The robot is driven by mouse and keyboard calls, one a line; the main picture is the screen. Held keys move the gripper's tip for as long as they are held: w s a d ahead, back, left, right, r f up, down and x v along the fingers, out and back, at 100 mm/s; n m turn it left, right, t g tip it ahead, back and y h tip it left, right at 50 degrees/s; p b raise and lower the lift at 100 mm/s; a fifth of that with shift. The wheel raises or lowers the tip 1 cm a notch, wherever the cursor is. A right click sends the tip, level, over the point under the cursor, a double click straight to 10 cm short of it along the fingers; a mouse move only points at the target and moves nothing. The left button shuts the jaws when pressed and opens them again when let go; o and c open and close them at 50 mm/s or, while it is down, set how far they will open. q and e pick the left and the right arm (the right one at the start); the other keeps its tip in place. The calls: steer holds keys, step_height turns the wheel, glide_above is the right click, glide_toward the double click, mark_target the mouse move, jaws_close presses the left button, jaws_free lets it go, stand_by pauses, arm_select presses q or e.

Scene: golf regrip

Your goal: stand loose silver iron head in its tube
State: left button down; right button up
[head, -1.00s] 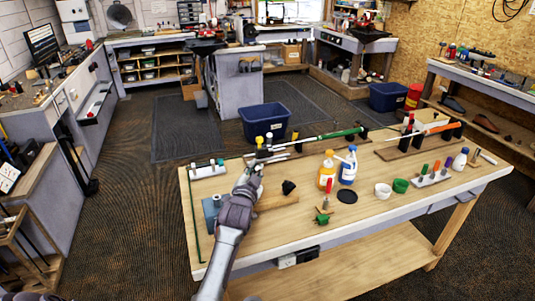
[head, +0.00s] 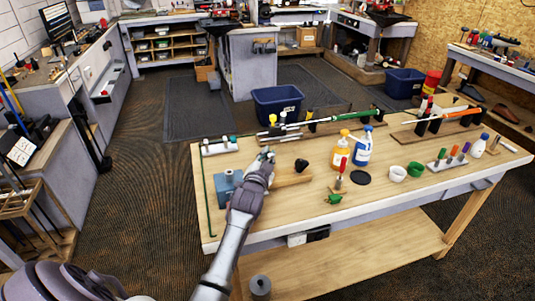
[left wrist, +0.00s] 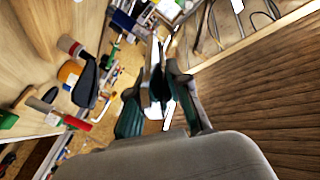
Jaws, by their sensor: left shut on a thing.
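My left gripper (head: 266,155) is over the left part of the wooden workbench (head: 238,222), near the back edge. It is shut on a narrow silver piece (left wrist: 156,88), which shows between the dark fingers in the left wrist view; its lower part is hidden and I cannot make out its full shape. A pale rack (head: 220,148) with several short tubes stands at the bench's back left corner, left of the gripper and apart from it. My right gripper is in neither view.
A blue vise-like block (head: 228,184) sits left of my forearm. A black-headed wooden mallet (head: 292,178) lies right of the gripper. Orange (head: 341,150) and blue-white (head: 362,146) bottles stand mid-bench. A green-gripped club (head: 345,116) lies on supports at the back.

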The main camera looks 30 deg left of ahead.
arm_select(q)
steer(key=shift+f+b, duration=0.4)
steer(key=shift+f, duration=0.45)
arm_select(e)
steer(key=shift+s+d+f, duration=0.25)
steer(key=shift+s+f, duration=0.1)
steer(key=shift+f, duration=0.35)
arm_select(q)
steer(key=shift+m+p, duration=0.3)
steer(key=shift+p, duration=0.1)
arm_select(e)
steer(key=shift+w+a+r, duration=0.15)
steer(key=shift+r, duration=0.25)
arm_select(q)
steer(key=shift+f+b, duration=1.4)
steer(key=shift+f, duration=0.3)
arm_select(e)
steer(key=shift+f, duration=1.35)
arm_select(q)
steer(key=shift+r, duration=0.1)
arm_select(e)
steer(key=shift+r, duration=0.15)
arm_select(q)
step_height(320, 180, up, 2)
steer(key=shift+r+p, duration=0.25)
steer(key=shift+p, duration=1)
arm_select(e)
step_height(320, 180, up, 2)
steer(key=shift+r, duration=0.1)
